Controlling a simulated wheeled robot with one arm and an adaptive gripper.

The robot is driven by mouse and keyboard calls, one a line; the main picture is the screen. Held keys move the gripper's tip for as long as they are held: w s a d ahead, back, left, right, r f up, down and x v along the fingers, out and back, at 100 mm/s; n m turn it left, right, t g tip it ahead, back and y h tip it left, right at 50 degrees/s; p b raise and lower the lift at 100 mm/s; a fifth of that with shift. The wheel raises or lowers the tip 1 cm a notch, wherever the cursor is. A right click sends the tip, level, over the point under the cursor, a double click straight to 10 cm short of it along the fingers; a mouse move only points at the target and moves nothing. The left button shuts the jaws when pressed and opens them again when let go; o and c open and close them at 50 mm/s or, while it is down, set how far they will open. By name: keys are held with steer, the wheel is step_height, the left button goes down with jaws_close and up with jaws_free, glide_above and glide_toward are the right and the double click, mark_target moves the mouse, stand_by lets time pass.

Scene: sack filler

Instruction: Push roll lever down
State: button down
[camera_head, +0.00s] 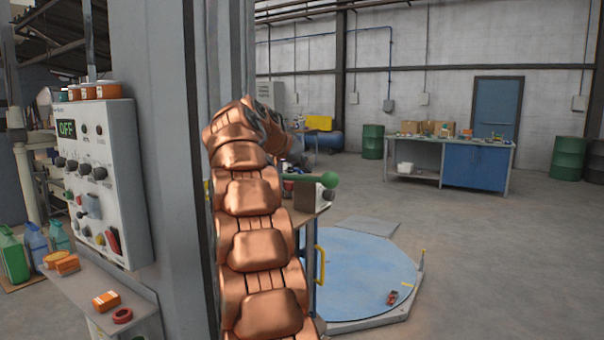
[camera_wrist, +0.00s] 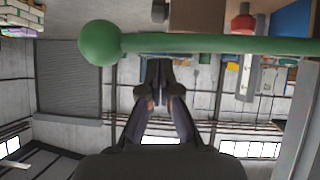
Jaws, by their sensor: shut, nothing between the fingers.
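The roll lever is a green rod with a round green ball at its end. In the head view the roll lever (camera_head: 318,180) shows just right of my arm, with its other end hidden behind the arm. In the wrist view the roll lever (camera_wrist: 215,44) runs almost level across the top, with its ball at the left. My gripper (camera_wrist: 160,72) is shut and empty, with its fingertips just beneath the rod in that upside-down picture. I cannot tell whether they touch it. In the head view my arm largely hides the gripper.
A grey column (camera_head: 160,120) with a control panel (camera_head: 97,180) reading OFF stands left of my arm. A blue round platform (camera_head: 365,270) lies on the floor at the right, beside a yellow handle (camera_head: 320,265). A workbench (camera_head: 470,165) stands far back. The right floor is open.

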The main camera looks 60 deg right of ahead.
step_height(320, 180, down, 11)
steer(key=m+t+b, duration=0.3)
steer(key=b, duration=1.3)
steer(key=shift+r+t+b, duration=0.2)
steer(key=shift+t+b, duration=0.1)
steer(key=shift+t, duration=0.1)
steer(key=shift+f, duration=0.1)
steer(key=d+r+p+v, duration=0.1)
steer(key=r+p+v, duration=0.1)
steer(key=v, duration=1.1)
steer(key=shift+s+d+r, duration=0.25)
steer(key=shift+s+r, duration=0.05)
